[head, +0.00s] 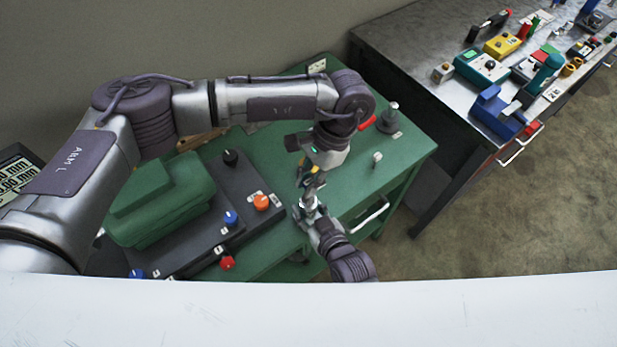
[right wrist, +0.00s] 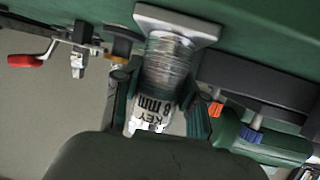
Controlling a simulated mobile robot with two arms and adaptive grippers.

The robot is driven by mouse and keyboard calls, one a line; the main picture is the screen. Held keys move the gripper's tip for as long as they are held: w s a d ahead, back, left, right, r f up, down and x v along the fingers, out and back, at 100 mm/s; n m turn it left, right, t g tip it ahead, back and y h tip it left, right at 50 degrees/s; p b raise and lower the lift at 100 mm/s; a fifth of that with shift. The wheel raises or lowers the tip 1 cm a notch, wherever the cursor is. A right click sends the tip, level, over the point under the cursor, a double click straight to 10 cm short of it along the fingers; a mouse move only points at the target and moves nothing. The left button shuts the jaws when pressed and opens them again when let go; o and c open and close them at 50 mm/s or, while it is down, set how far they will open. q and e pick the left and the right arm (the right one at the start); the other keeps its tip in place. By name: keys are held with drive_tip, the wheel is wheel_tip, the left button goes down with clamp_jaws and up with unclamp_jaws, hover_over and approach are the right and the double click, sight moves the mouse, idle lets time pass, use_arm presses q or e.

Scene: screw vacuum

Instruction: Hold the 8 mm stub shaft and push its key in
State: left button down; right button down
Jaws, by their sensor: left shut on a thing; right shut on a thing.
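The stub shaft (right wrist: 168,72) shows in the right wrist view as a ribbed silver cylinder on a square metal plate, with a white label reading KEY 8 mm. My right gripper (right wrist: 160,108) has one finger on each side of it and is shut on it. In the head view my right gripper (head: 308,205) comes from below over the green table. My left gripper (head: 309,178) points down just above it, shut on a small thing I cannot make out. The two grippers hide most of the shaft in the head view. I cannot pick out the key itself.
A black control box (head: 190,250) with coloured knobs and a green rounded case (head: 160,200) lie left of the grippers. A dark round stand (head: 388,120) and a small pale post (head: 376,158) stand on the green table (head: 410,152). A cluttered steel bench (head: 400,35) is at right.

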use_arm(q)
drive_tip(key=shift+f, duration=1.45)
drive_tip(key=c, duration=1)
unclamp_jaws()
drive_tip(key=shift+c, duration=0.2)
drive_tip(key=shift+r, duration=0.1)
drive_tip(key=v, duration=1.2)
use_arm(e)
drive_tip(key=c, duration=0.6)
unclamp_jaws()
drive_tip(key=shift+o, duration=0.2)
